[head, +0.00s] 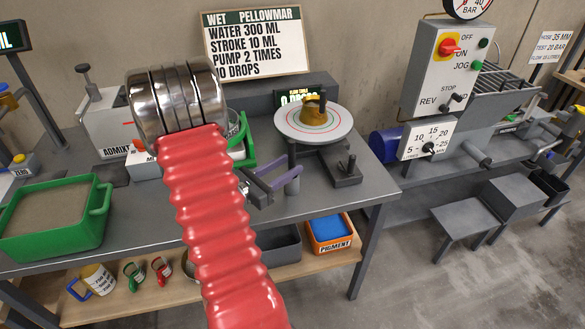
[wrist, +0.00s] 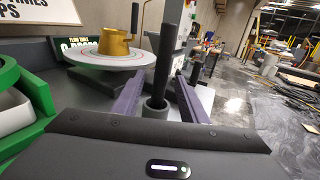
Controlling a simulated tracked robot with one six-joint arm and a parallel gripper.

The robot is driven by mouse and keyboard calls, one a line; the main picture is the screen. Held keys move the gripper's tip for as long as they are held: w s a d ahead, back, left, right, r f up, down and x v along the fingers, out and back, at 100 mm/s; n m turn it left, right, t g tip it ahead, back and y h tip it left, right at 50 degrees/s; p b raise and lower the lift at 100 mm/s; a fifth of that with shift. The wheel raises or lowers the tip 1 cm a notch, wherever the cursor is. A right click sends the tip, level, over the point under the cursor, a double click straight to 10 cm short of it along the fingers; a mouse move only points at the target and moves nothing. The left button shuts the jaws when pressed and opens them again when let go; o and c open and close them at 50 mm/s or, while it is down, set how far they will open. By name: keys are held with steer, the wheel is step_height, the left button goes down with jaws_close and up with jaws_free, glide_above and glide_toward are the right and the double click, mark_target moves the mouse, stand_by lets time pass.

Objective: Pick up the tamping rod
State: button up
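The tamping rod (wrist: 163,60) is a dark upright rod standing in a grey cylindrical holder (wrist: 155,107) in the wrist view. In the head view, the rod (head: 291,155) shows as a short dark post above its holder (head: 292,184), just in front of the flow table. My gripper (head: 277,172) has purple fingers and is open, reaching in from the left at the rod. In the wrist view, the fingers (wrist: 160,88) lie on either side of the rod, with gaps showing. Whether the rod is fully between the fingertips is hard to tell.
The round flow table (head: 283,127) with a brass mould (head: 314,109) stands just behind. A dark lever base (head: 343,170) sits to the right of the holder. A green container (head: 248,140) is behind my wrist. A sand-filled green tub (head: 99,208) is at the left.

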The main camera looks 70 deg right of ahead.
steer(key=shift+s+d, duration=0.25)
steer(key=shift+d, duration=0.1)
steer(key=shift+s+d, duration=0.1)
steer(key=x, duration=0.5)
steer(key=shift+f, duration=0.1)
stand_by(0.5)
jaws_close()
